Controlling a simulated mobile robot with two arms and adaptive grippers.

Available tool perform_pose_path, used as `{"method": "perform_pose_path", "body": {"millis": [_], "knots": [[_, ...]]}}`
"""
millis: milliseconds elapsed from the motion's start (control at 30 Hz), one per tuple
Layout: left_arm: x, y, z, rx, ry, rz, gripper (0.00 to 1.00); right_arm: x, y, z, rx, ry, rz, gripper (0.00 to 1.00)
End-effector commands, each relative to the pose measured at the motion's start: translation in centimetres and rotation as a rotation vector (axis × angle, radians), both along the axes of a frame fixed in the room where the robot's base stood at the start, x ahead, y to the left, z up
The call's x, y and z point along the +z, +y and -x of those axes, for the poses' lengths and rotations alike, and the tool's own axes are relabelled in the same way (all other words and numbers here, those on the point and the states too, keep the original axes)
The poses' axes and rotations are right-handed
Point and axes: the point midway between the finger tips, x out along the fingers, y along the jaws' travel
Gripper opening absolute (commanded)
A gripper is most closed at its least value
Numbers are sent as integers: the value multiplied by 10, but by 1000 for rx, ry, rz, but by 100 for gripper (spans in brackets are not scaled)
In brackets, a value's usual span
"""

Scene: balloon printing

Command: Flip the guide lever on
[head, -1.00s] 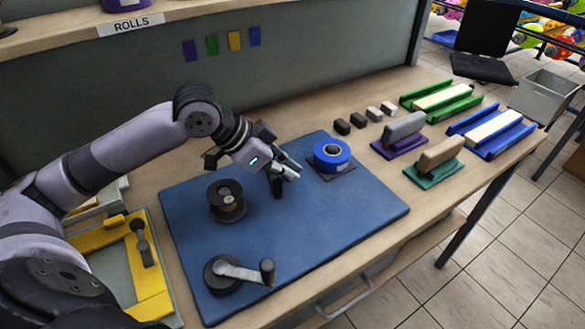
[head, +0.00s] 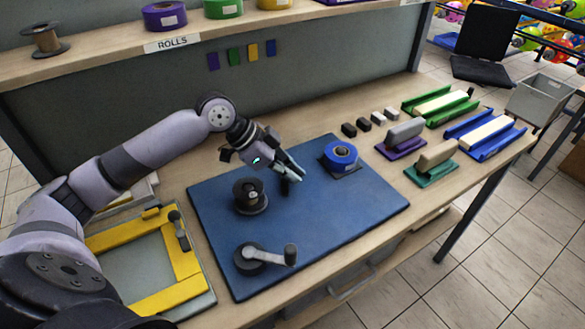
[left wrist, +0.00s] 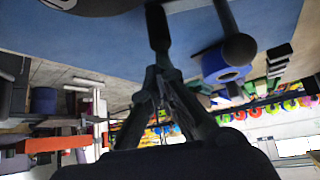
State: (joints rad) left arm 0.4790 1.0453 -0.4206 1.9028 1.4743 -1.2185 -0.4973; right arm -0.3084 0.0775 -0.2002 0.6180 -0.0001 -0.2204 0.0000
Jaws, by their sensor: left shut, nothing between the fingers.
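My left gripper (head: 299,175) is shut and empty, low over the blue mat (head: 330,215), between the black spool and the blue tape roll. A dark upright piece (head: 285,187) shows just under its fingers; it may be the guide lever, but the gripper partly covers it. In the left wrist view a dark rod with a ball end (left wrist: 240,48) stands to the right of the shut gripper (left wrist: 157,25), apart from it in the picture. I cannot tell the lever's on or off position. My right gripper is out of view.
The black spool (head: 250,196) and a crank (head: 265,257) are on the mat. The blue tape roll (head: 340,155) sits at its back right. A yellow frame (head: 160,260) lies left. Purple (head: 401,142) and green (head: 432,168) hand tools stand right. The mat's front right is clear.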

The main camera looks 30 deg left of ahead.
Motion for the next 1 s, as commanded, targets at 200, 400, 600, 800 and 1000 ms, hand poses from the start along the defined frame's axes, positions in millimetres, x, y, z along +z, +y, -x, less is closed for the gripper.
{"method": "perform_pose_path", "body": {"millis": [200,400,600,800,1000], "knots": [[2,9,7,-109,4,0,0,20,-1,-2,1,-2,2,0],[0,15,10,-107,3,-1,0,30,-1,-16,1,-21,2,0],[-1,20,13,-107,3,-2,0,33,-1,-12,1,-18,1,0],[-2,22,13,-106,2,-4,0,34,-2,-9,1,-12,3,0],[-2,23,13,-105,3,-5,0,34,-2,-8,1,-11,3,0]]}}
